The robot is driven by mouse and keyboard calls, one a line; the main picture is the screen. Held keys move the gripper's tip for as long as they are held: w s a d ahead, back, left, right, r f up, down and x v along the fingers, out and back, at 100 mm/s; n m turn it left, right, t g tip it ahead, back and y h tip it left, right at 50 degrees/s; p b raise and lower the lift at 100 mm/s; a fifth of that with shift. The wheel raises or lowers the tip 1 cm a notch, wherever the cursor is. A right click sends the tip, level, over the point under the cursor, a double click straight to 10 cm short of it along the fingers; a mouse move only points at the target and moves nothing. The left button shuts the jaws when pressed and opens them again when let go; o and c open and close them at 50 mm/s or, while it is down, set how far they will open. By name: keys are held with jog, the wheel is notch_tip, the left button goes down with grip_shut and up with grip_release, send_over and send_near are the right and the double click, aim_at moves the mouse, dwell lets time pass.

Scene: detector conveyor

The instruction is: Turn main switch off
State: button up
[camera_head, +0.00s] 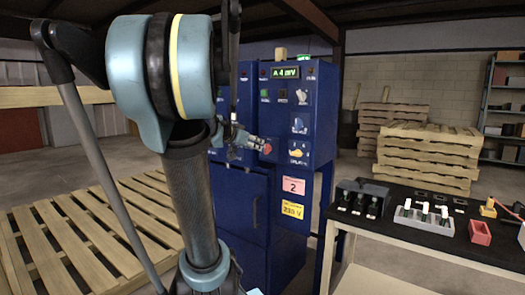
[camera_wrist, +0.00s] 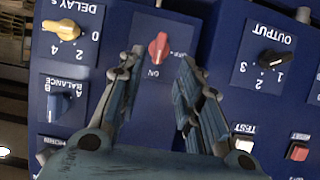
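The main switch is a red knob (camera_wrist: 158,48) on a blue panel, seen upside down in the wrist view. Its long handle stands nearly upright in that view, its lower end towards the "ON" label. Another label to its right is partly hidden by a finger. My gripper (camera_wrist: 160,62) is open, with one fingertip to each side of the knob and visible gaps between. In the head view my gripper (camera_head: 252,142) is at the front of the blue cabinet (camera_head: 315,115), by the red knob (camera_head: 266,148). Whether the fingertips touch the panel is unclear.
In the wrist view, a yellow delay knob (camera_wrist: 62,29), a blue balance switch (camera_wrist: 62,104), a black output knob (camera_wrist: 274,59) and a test button (camera_wrist: 244,143) surround the switch. A black-topped table (camera_head: 440,247) stands right of the cabinet. Pallets (camera_head: 428,150) stand behind.

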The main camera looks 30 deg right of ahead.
aim_at(265, 148)
jog(key=shift+x, duration=4.1)
jog(key=c, duration=0.8)
